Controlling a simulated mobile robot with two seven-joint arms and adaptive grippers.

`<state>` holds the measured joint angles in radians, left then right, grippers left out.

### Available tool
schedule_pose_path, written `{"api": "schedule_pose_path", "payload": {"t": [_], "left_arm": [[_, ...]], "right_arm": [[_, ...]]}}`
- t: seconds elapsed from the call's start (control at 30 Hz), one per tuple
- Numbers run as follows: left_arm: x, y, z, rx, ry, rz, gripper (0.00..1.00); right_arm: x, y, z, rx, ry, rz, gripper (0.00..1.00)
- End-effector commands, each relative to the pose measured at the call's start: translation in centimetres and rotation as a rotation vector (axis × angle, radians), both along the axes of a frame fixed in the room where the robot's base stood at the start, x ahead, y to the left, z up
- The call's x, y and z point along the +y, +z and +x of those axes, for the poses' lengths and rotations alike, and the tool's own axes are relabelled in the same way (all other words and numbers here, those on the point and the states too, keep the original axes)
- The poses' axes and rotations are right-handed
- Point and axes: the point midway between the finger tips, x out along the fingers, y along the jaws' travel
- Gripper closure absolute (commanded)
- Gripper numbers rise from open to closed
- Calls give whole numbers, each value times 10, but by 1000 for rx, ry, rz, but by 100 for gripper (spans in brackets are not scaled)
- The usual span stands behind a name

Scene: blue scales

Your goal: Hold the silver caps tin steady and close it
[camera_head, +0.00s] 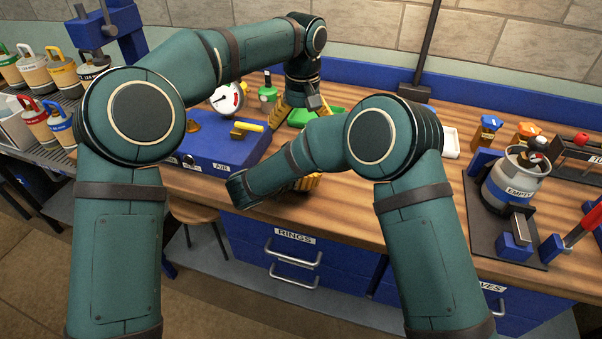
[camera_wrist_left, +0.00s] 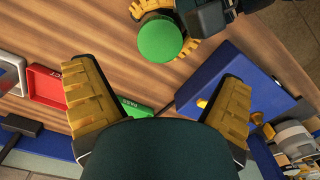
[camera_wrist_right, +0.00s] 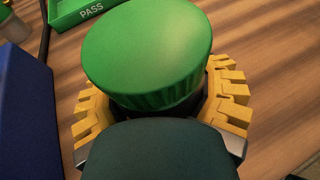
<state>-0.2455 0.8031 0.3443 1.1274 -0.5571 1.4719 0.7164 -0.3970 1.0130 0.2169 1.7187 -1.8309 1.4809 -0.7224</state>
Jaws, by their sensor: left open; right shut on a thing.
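A round thing with a broad green lid (camera_wrist_right: 150,45), ribbed at its lower edge, sits between the yellow fingers of my right gripper (camera_wrist_right: 160,92). I take it for the tin. Its body is mostly hidden and no silver shows. My right gripper is shut on it; in the head view its yellow fingers (camera_head: 306,183) show only in part behind my right arm. In the left wrist view the green lid (camera_wrist_left: 160,40) is ahead of my left gripper (camera_wrist_left: 162,92).
A green PASS tray (camera_wrist_left: 134,107) and a red tray (camera_wrist_left: 46,84) lie near my left gripper. A blue AIR box (camera_head: 215,150) stands left of my right gripper. A grey EMPTY canister (camera_head: 515,188) stands at the right. Bare wood shows between.

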Motion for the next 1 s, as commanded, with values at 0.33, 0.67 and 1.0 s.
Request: {"api": "schedule_pose_path", "payload": {"t": [0.33,0.67,1.0], "left_arm": [[0,-14,0,3,0,2,4],[1,-61,-1,3,0,0,4],[1,-80,-1,0,1,-1,4]], "right_arm": [[0,0,0,1,0,1,100],[0,0,0,1,0,1,100],[0,0,0,1,0,1,100]]}}
